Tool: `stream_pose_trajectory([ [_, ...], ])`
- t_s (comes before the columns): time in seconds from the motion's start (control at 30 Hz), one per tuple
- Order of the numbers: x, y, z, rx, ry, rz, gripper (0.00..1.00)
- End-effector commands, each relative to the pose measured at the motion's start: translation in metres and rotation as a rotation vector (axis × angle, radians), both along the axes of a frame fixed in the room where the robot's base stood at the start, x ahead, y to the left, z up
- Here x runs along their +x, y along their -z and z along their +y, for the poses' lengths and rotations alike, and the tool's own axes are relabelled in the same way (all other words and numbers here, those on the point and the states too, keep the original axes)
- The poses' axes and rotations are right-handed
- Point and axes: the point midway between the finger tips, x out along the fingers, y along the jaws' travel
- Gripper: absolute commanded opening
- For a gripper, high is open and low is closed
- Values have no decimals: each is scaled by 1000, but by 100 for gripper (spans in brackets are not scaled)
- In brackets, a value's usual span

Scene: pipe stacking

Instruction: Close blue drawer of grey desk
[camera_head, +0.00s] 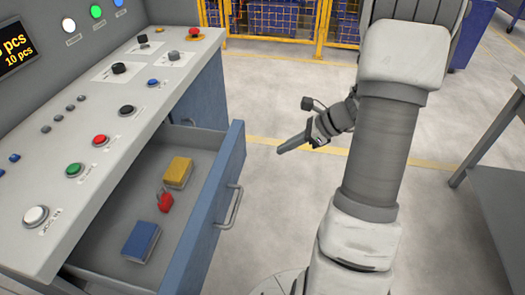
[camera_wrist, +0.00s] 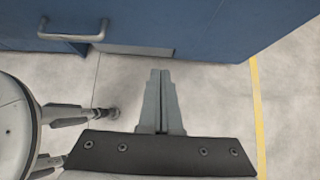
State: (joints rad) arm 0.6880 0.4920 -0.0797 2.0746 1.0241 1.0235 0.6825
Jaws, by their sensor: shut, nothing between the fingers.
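The grey desk (camera_head: 90,115) stands at the left in the head view, with buttons and knobs on its top. Its blue drawer (camera_head: 212,210) is pulled out, with a metal handle (camera_head: 230,206) on the front. Inside lie a yellow block (camera_head: 177,172), a red padlock-like thing (camera_head: 165,201) and a blue block (camera_head: 141,240). My gripper (camera_head: 281,150) is shut and empty, to the right of the drawer front and apart from it. In the wrist view my gripper (camera_wrist: 160,75) points toward blue panels, and a handle (camera_wrist: 72,32) shows at the upper left.
A grey table (camera_head: 500,165) stands at the right. A yellow fence (camera_head: 275,22) with blue crates behind it is at the back. The floor between the drawer and my arm is clear, with a yellow line (camera_head: 262,140) across it.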

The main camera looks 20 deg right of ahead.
Motion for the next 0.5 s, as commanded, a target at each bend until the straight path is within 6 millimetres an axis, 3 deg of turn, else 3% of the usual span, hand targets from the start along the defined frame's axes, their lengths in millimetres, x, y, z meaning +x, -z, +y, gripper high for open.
stream_pose_trajectory([
  [0.4, 34, 62, 50, 0, -10, 2, 0],
  [0.5, 43, 68, 62, -3, -10, -1, 0],
])
